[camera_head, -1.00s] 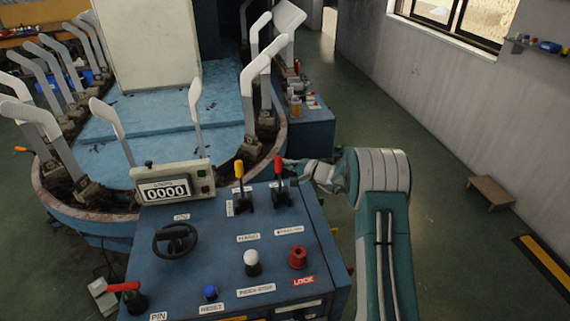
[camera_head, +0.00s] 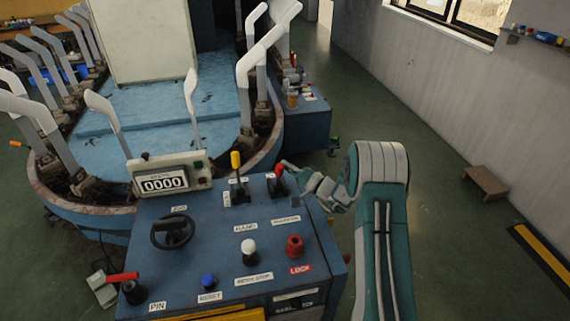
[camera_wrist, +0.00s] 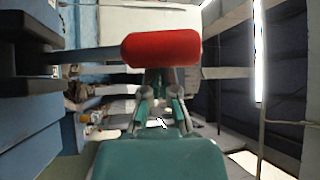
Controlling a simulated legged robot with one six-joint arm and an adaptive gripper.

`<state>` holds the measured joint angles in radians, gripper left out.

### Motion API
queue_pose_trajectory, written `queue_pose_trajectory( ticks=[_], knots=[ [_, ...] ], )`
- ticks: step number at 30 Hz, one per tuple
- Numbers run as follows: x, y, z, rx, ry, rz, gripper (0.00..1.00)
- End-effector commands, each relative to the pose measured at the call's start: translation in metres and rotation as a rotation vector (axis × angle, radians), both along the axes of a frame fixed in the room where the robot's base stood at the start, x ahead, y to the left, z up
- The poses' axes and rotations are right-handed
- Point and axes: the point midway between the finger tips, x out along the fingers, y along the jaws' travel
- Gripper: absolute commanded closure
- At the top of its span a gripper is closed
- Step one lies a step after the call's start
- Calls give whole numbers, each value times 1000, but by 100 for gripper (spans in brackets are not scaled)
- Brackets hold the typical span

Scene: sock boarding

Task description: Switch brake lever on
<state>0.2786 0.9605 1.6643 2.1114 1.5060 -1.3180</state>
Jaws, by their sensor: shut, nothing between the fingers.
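The red-knobbed lever (camera_head: 280,169) stands at the back right of the blue control panel (camera_head: 210,235). It tilts toward the panel's near side; its label is too blurred to read. My gripper (camera_head: 289,164) is shut and empty at the lever's far right side, close against the knob. In the wrist view the red knob (camera_wrist: 160,48) lies across the picture just beyond my shut fingers (camera_wrist: 161,122). I cannot tell whether they touch it. A yellow-knobbed lever (camera_head: 236,160) stands upright to its left.
A counter box reading 0000 (camera_head: 164,183), a black handwheel (camera_head: 173,232), white (camera_head: 248,247), red (camera_head: 295,245) and blue (camera_head: 208,282) knobs and a red-handled lever (camera_head: 123,277) share the panel.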

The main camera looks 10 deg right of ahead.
Motion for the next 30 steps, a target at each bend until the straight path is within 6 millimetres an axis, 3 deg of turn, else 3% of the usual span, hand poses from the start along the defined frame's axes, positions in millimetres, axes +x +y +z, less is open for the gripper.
queue_pose_trajectory(
  ticks=[20, 30],
  knots=[
    [-3, -2, -1, -1, 2, 0, 100],
    [-44, -44, -14, 1, 4, -5, 100]
  ],
)
